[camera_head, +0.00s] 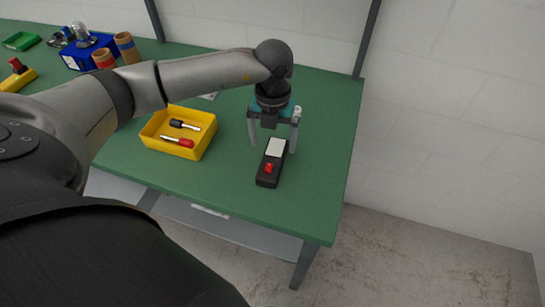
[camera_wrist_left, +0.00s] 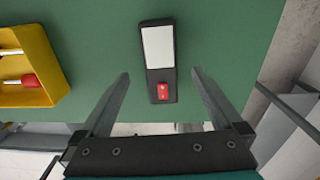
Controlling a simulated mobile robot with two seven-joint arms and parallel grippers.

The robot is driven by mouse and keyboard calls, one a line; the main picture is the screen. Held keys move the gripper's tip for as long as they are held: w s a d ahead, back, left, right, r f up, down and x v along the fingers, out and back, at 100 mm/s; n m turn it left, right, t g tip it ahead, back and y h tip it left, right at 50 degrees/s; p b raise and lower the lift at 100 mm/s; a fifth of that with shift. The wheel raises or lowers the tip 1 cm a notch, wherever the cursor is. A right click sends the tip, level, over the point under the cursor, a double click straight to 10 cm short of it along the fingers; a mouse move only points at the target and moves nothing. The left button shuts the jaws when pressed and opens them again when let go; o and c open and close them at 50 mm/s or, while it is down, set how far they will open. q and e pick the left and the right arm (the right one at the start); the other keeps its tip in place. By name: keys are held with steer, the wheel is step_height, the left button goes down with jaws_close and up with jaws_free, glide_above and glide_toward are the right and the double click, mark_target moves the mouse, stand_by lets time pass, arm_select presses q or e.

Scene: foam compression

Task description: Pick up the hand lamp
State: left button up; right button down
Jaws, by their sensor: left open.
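The hand lamp (camera_head: 267,175) is a black oblong with a pale rectangular panel and a red switch, lying on the green table near its right end. It also shows in the left wrist view (camera_wrist_left: 160,86), between and beyond the fingers. My left gripper (camera_head: 273,145) is open and empty, pointing down over the lamp, with one finger to each side of it. In the left wrist view, the fingers (camera_wrist_left: 158,74) stand apart with a gap on both sides of the lamp. I cannot tell whether the fingertips reach down to the table. My right gripper is not in view.
A yellow bin (camera_head: 153,133) with two screwdrivers stands left of the lamp. A blue bin (camera_head: 73,60), cardboard tubes (camera_head: 126,48) and a green tray (camera_head: 21,41) are at the far left. The green table (camera_head: 325,110) is clear right of the lamp, up to its edge.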

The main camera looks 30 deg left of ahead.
mark_target(273, 156)
arm_select(q)
step_height(273, 156, down, 5)
steer(key=shift+s+d+r, duration=0.1)
steer(key=shift+s, duration=0.05)
jaws_close()
stand_by(0.9)
